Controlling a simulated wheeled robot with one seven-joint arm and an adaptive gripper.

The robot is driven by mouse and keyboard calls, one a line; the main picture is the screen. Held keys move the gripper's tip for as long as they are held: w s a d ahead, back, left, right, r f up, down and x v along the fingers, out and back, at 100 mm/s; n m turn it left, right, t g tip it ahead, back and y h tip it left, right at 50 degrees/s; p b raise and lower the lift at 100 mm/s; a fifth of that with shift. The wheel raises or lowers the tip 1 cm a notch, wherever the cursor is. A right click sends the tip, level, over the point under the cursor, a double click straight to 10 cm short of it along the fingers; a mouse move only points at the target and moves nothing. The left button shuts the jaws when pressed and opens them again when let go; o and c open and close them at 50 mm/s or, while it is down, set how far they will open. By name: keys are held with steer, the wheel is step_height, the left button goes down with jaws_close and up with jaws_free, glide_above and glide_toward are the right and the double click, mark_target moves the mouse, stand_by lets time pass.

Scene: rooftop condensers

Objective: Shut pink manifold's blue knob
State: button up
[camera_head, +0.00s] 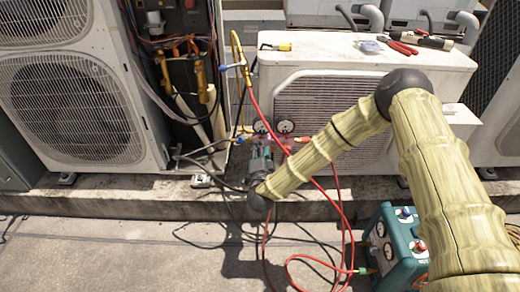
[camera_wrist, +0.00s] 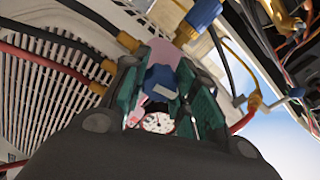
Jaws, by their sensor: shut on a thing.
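My gripper (camera_wrist: 163,91) is at the pink manifold (camera_wrist: 162,50) in the wrist view. Its green-padded fingers sit on both sides of the blue knob (camera_wrist: 160,77) and are shut on it. A white round gauge (camera_wrist: 158,122) shows between the fingers, below the knob. In the head view my gripper (camera_head: 262,152) is in front of the white condenser, just below two small gauges (camera_head: 285,127). There my gripper covers the knob, and much of the manifold is hidden.
Red, black and yellow hoses run around the manifold; a red hose (camera_head: 343,225) loops to the ground. A teal machine (camera_head: 397,250) stands under my arm at the right. Tools (camera_head: 403,47) lie on the condenser top (camera_head: 340,50). An open electrical bay (camera_head: 185,80) is to the left.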

steer(key=shift+d+m, duration=0.1)
steer(key=shift+m, duration=0.4)
steer(key=o, duration=1)
steer(key=shift+d, duration=0.1)
steer(key=shift+c, duration=0.2)
steer(key=shift+o, duration=0.5)
steer(key=s, duration=1.2)
